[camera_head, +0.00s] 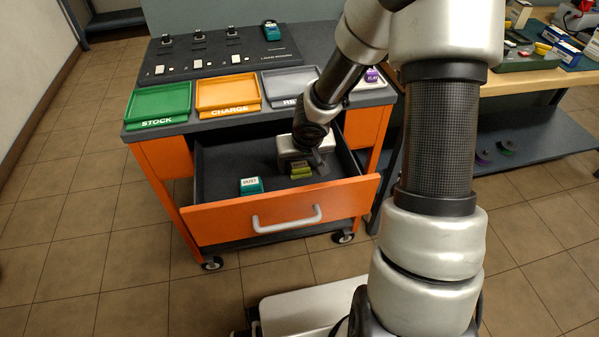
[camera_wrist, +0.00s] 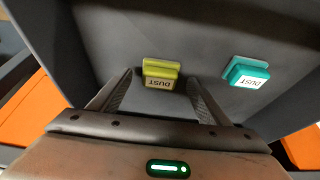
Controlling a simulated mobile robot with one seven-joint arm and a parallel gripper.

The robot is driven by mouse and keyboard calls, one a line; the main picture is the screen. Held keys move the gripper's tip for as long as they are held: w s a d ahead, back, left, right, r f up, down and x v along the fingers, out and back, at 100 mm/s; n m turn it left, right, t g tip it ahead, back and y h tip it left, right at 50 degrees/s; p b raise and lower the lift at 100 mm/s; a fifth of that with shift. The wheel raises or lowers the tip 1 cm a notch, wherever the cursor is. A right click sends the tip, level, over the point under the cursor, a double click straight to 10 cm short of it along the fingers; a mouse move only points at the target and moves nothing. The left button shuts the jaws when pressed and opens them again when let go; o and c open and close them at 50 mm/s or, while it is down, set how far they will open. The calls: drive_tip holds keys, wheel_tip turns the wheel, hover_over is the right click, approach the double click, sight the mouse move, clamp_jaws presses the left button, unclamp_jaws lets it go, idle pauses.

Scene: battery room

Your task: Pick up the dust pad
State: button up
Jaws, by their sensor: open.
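A yellow-green block labelled DUST (camera_wrist: 161,72) lies on the floor of the open drawer (camera_head: 225,160). It also shows in the head view (camera_head: 300,170). A teal block labelled DUST (camera_wrist: 247,73) lies apart from it in the same drawer, to the left in the head view (camera_head: 251,186). My gripper (camera_wrist: 160,78) is open and empty, reaching down into the drawer. The yellow-green block is between its two fingers, with a visible gap on each side. The teal block is outside the fingers.
The drawer front (camera_head: 280,212) and its side walls surround my gripper. Green (camera_head: 158,103), orange (camera_head: 228,94) and grey (camera_head: 290,84) trays stand on the cart top above. A workbench (camera_head: 530,80) with several items is at the right. The drawer's left part is clear.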

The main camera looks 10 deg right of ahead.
sight(300, 166)
drive_tip(key=shift+x, duration=0.85)
drive_tip(key=shift+c, duration=0.4)
drive_tip(key=c, duration=1.1)
drive_tip(key=shift+o, duration=0.2)
wheel_tip(300, 166, up, 10)
drive_tip(key=p, duration=0.6)
